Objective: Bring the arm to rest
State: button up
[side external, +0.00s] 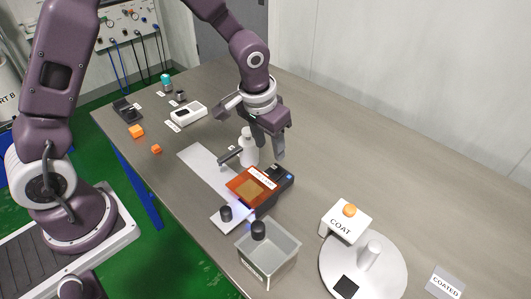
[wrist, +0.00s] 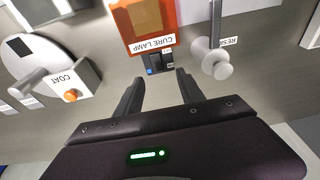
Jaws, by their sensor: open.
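My gripper (side external: 268,148) hangs over the table, above and behind the orange cure lamp (side external: 260,184) and close to the white bottle (side external: 249,152) in the side view. In the wrist view the two dark fingers of my gripper (wrist: 160,90) are spread apart with nothing between them. The cure lamp (wrist: 150,22) and its small dark switch box (wrist: 158,62) lie just beyond the fingertips there. The white bottle (wrist: 215,62) shows to the right of the fingers. Whether any finger touches the bottle is hard to tell, but a gap shows in the wrist view.
A white coat box with an orange button (side external: 345,220) and a round white turntable (side external: 385,275) stand at the front right. A grey bin (side external: 284,250) and a dark knob (side external: 226,213) stand in front of the lamp. Orange blocks (side external: 136,131) lie far left. The back right table is clear.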

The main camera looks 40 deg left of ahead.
jog(key=s+a+r+t, duration=0.1)
jog(key=s+a+r, duration=0.1)
jog(key=s+r, duration=0.4)
jog(key=s+a+r+t, duration=0.1)
jog(key=s+a+r, duration=0.1)
jog(key=s+r, duration=0.5)
jog(key=s+r+t, duration=0.1)
jog(key=s+r, duration=0.4)
jog(key=s, duration=0.6)
jog(key=shift+s, duration=0.15)
